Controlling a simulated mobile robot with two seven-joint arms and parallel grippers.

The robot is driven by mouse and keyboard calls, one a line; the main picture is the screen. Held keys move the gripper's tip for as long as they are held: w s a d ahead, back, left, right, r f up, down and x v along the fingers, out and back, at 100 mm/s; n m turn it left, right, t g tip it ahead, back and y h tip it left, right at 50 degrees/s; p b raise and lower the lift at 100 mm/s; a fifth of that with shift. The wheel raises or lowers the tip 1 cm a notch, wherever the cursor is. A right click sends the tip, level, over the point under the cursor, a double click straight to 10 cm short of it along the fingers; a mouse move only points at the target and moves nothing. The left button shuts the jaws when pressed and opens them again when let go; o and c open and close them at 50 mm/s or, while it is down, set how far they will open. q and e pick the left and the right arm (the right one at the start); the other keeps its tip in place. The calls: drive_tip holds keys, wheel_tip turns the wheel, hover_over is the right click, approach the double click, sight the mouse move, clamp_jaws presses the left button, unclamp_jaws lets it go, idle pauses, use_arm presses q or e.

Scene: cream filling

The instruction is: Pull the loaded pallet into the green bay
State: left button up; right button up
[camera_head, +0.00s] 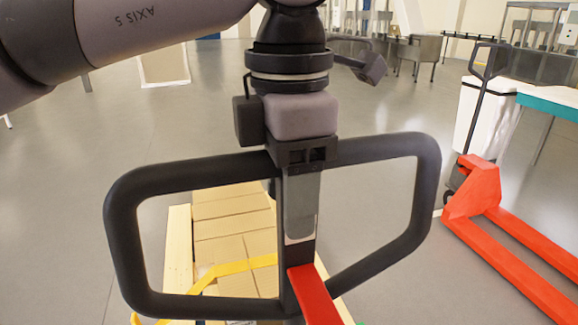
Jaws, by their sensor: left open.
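A black loop handle (123,255) of a pallet jack fills the lower middle, with a red part (314,297) at its base. Behind it, cardboard boxes (228,222) with a yellow strap (232,268) stand stacked on what looks like a light wooden pallet, mostly hidden by the handle. My left gripper (301,232) points down at the middle of the handle, over its central bar. It is open; only one grey finger shows clearly, and whether it touches the bar cannot be told. My right gripper is out of view.
A second red pallet jack (474,196) stands at the right, its forks reaching toward the lower right. Beyond it are a white bin (486,115) and a teal-edged table (548,103). Grey floor (120,130) is clear at the left and between the two jacks.

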use_arm(q)
clamp_jaws()
idle(1.4)
drive_tip(key=c, duration=0.5)
unclamp_jaws()
clamp_jaws()
idle(0.5)
